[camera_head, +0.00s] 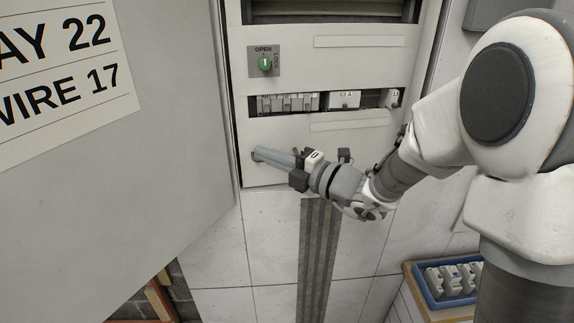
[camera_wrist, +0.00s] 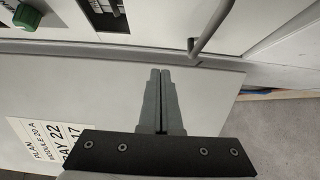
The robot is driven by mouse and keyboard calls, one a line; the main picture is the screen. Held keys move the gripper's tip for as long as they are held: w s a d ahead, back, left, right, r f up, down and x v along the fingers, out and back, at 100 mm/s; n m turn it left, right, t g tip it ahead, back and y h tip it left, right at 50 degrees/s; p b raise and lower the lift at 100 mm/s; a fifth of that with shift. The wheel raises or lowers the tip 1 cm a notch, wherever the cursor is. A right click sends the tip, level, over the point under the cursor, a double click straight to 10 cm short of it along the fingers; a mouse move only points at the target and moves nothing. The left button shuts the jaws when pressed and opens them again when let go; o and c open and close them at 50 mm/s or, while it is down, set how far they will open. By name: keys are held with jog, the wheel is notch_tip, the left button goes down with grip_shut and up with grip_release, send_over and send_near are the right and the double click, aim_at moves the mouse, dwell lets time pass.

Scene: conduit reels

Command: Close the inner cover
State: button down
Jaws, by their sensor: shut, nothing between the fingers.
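The inner cover (camera_head: 340,68) is the pale grey panel in the cabinet, with slots that show breakers. I cannot tell whether it sits fully flush. Its green knob (camera_head: 265,63) has a roughly upright pointer, beside the OPEN and LOCK lettering; the knob also shows in the wrist view (camera_wrist: 25,15). My gripper (camera_head: 257,155) is in front of the cover's lower left part, fingers pointing left. In the wrist view my gripper (camera_wrist: 160,71) has its fingers together and empty, with a grey bar handle (camera_wrist: 213,28) just beyond them to the right. Contact cannot be made out.
The large outer door (camera_head: 120,190) stands open at the left, with a sign (camera_head: 60,70) on it. A blue tray (camera_head: 425,292) of grey modules rests on a wooden surface at the lower right. A dark striped strip (camera_head: 318,255) runs below the cover.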

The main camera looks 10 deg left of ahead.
jog(key=shift+w+a, duration=0.45)
jog(key=shift+w, duration=0.3)
jog(key=shift+w+a, duration=0.4)
jog(key=shift+w, duration=0.3)
jog(key=shift+w+a, duration=0.45)
jog(key=shift+w, duration=0.3)
